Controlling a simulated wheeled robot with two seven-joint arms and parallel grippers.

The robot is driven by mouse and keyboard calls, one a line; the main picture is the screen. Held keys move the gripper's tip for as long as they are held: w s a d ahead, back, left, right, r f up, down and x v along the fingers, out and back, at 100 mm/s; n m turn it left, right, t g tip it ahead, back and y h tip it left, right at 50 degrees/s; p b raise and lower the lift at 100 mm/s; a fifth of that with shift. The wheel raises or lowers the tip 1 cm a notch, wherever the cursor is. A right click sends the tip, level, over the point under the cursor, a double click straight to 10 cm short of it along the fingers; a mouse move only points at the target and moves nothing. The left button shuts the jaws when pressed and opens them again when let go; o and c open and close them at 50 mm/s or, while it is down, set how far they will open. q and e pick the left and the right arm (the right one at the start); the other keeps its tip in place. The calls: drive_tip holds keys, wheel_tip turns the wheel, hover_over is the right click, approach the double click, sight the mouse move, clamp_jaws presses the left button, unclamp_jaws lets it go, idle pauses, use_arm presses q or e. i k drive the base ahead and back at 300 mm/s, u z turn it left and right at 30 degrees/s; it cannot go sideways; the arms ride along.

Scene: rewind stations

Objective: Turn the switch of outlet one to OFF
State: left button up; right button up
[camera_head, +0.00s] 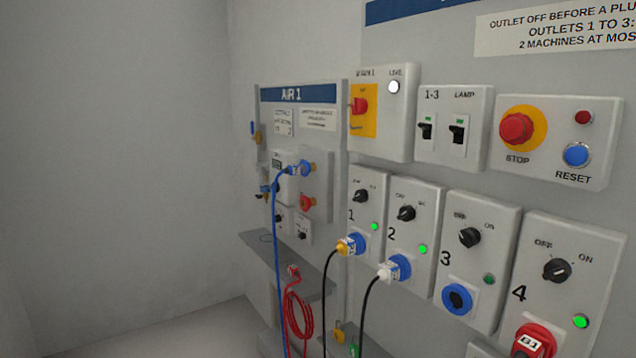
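The outlet one box (369,174) is on the wall panel, marked 1. Its black rotary switch (361,196) is near the top; its labels are too small to read surely and I cannot tell which way it points. The green lamp (375,227) below it is lit. A yellow plug (343,248) with a black cable sits in the blue socket (355,243) of outlet one. Neither of my grippers is in view.
To the right are the outlet two switch (406,213), the outlet three switch (469,237) and the outlet four switch (557,270). Outlet two holds a white plug (384,273). Above are a red STOP button (516,129) and breakers (457,132). A blue hose (276,230) hangs at left.

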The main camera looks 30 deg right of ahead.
sight(360, 196)
drive_tip(key=i, duration=3.6)
drive_tip(key=z, duration=2.45)
